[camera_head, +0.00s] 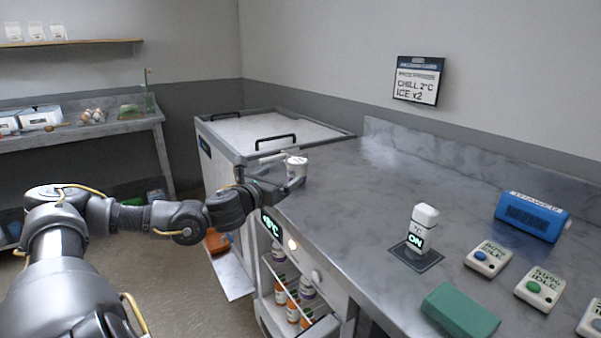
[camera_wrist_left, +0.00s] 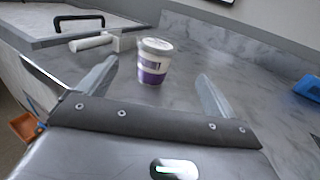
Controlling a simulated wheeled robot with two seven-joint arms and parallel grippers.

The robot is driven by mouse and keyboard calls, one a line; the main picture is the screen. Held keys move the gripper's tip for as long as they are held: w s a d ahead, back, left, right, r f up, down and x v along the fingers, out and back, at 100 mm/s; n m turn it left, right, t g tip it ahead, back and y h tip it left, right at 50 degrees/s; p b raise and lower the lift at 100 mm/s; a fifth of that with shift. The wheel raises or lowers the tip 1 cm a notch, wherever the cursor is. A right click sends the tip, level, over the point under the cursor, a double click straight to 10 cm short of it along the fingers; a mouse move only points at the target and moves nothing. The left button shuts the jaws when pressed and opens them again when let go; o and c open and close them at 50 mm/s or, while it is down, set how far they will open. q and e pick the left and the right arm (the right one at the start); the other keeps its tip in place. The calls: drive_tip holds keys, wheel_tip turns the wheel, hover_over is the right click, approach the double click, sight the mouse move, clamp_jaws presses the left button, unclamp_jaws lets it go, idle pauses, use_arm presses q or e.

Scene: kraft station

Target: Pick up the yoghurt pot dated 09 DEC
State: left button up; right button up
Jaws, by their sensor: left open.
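A yoghurt pot (camera_wrist_left: 154,62) with a white lid and a purple band stands upright on the metal counter, between and just beyond my open left fingers in the left wrist view. Its date is too small to read. In the head view the pot (camera_head: 297,164) shows at the counter's left end, partly hidden by my left gripper (camera_head: 290,180). The left gripper also shows in the left wrist view (camera_wrist_left: 158,88), open and empty. Several containers (camera_head: 293,308) stand in the open fridge below the counter; their dates cannot be read. My right gripper is not in view.
A white T-shaped object (camera_wrist_left: 95,42) lies behind the pot. A chest freezer (camera_head: 262,132) adjoins the counter's left end. A white ON device (camera_head: 421,228), a blue box (camera_head: 531,215) and a green block (camera_head: 460,311) stand further right. The counter's middle is clear.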

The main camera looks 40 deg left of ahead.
sight(296, 160)
use_arm(q)
drive_tip(key=b, duration=0.1)
drive_tip(key=w+b, duration=0.2)
drive_tip(key=shift+w+a+f, duration=0.2)
drive_tip(key=shift+a+f, duration=0.05)
drive_tip(key=shift+a, duration=0.1)
drive_tip(key=shift+w+a+r+p, duration=0.2)
drive_tip(key=shift+w+r+p, duration=0.1)
drive_tip(key=shift+r, duration=0.05)
drive_tip(key=shift+w+a, duration=0.15)
drive_tip(key=shift+w, duration=0.6)
drive_tip(key=shift+w+f+p, duration=0.15)
drive_tip(key=shift+w+p, duration=0.15)
drive_tip(key=shift+w, duration=0.05)
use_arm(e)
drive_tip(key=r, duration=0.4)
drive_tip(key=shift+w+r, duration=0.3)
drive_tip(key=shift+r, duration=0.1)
use_arm(q)
drive_tip(key=shift+w+a, duration=0.1)
drive_tip(key=shift+w, duration=0.25)
drive_tip(key=w, duration=0.2)
drive_tip(key=w+a+p, duration=0.1)
drive_tip(key=w, duration=0.1)
drive_tip(key=shift+w+r, duration=0.2)
drive_tip(key=c, duration=1.1)
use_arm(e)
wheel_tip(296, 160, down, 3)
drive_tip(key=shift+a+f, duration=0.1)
